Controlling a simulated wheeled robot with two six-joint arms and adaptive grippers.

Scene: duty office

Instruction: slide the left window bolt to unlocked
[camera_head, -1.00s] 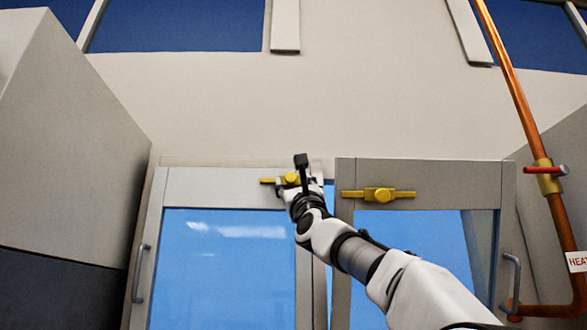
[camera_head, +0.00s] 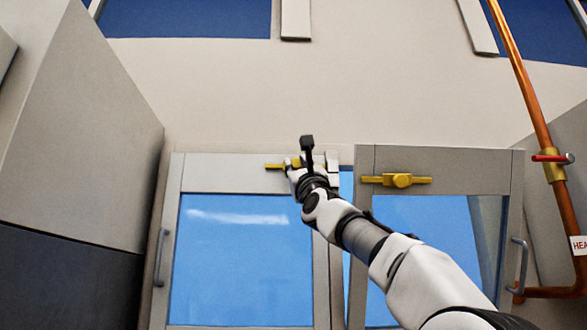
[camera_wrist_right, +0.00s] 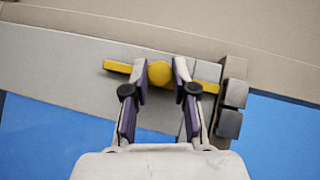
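The left window bolt (camera_head: 276,166) is a yellow bar with a round knob (camera_wrist_right: 160,74), on the top rail of the left window. My right gripper (camera_head: 293,164) is at this bolt and hides part of it in the head view. In the right wrist view the two fingers of my right gripper (camera_wrist_right: 161,78) stand on either side of the knob, close against it; they look shut on it. A grey keeper block (camera_wrist_right: 233,97) is to the right of the bolt and also shows in the head view (camera_head: 332,166). My left gripper is not in view.
A second yellow bolt (camera_head: 402,181) is on the right window's top rail. Window handles are at the left (camera_head: 160,257) and right (camera_head: 519,265). A copper pipe (camera_head: 530,95) with a red-handled valve runs at the right. A large grey cabinet (camera_head: 85,140) stands at the left.

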